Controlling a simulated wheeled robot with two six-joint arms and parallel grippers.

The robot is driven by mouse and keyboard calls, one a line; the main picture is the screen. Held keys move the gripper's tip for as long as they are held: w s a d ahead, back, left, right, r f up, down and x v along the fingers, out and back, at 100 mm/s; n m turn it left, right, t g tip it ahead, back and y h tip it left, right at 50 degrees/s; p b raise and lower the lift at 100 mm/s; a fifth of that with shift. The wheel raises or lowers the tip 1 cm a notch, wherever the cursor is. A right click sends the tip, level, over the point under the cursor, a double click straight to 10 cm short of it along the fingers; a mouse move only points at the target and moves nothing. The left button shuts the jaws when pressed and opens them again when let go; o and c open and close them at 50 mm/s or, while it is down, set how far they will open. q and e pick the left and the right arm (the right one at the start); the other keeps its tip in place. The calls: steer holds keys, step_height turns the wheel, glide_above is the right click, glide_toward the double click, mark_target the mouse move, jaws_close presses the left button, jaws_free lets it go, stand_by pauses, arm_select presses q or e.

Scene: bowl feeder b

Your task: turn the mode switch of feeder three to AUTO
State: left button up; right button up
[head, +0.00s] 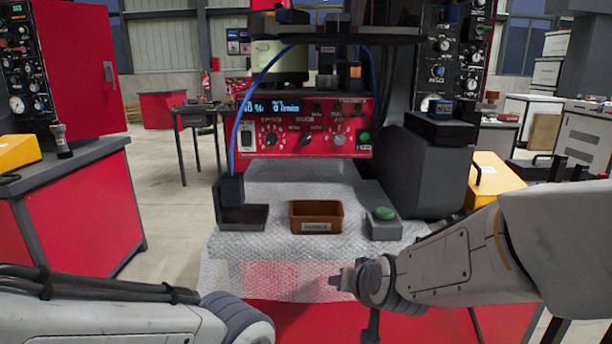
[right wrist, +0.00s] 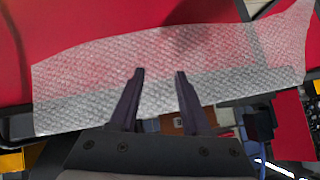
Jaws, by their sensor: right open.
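The feeder's red control panel (head: 290,152) stands at the back centre of the bench in the head view. It carries a lit display (head: 272,106) and a dark pointer knob (head: 306,139) between two other knobs; this looks like the mode switch, but its lettering is too small to read surely. My right gripper (head: 340,280) is low over the bench front, well below and apart from the panel. In the right wrist view it (right wrist: 160,74) is open, with nothing between its fingers. My left gripper is outside the head view; only its arm shows at lower left.
Bubble wrap (head: 235,265) covers the bench top. A brown bin (head: 315,226), a dark tray (head: 242,218) and a grey box with a green button (head: 384,222) stand before the panel. A blue cable (head: 234,140) hangs at its left.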

steer(key=s+d+f+n+g+h, duration=0.2)
steer(key=s+d+f+g, duration=0.5)
steer(key=s+d+f, duration=0.5)
steer(key=s+a+r+n+g+y, duration=0.1)
steer(key=s+a+r+n, duration=0.25)
steer(key=s+a, duration=0.4)
steer(key=s+a+r+n+g, duration=0.1)
steer(key=s+a+r+n, duration=0.25)
steer(key=s+a, duration=0.4)
step_height(320, 180, up, 31)
steer(key=p, duration=3)
steer(key=shift+w+g, duration=0.2)
steer(key=shift+g, duration=0.1)
steer(key=shift+o, duration=0.2)
steer(key=shift+a+f, duration=0.1)
